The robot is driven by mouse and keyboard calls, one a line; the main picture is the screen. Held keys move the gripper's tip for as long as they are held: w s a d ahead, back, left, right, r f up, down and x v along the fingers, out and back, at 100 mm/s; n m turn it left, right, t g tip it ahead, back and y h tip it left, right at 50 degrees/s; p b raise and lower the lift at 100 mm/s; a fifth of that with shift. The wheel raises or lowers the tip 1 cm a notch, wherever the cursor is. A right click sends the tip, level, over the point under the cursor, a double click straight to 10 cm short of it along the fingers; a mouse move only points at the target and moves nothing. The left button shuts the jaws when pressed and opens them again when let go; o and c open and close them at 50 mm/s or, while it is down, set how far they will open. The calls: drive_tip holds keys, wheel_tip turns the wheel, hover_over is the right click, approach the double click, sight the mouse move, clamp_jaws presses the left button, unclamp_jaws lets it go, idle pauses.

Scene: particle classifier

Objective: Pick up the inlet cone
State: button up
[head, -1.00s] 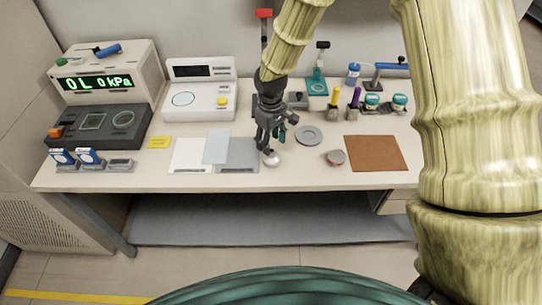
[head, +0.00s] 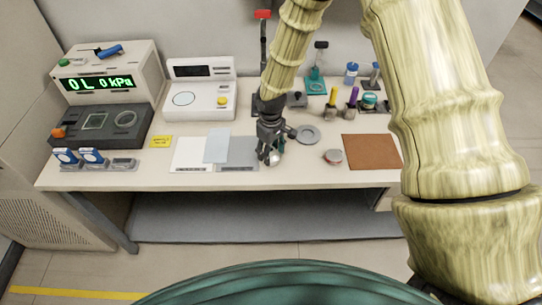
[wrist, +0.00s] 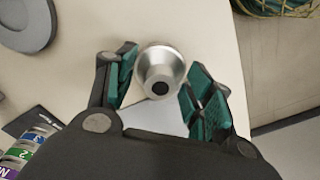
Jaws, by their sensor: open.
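The inlet cone, a small silver metal piece with a dark round hole at its narrow end, stands near the table's front edge. In the wrist view the cone (wrist: 160,62) lies between the two finger pads, its narrow end facing the camera. In the head view the cone (head: 275,161) shows only partly, behind the fingertips. My gripper (head: 270,155) is open and low over the table at the cone. In the wrist view my gripper (wrist: 161,80) has a teal-padded finger on each side of the cone; a gap shows at the right, and left contact is unclear.
A grey disc (head: 309,134) lies behind and right of the cone. White and grey sheets (head: 238,153) lie left. The table's front edge (head: 300,186) is close.

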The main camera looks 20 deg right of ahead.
clamp_jaws()
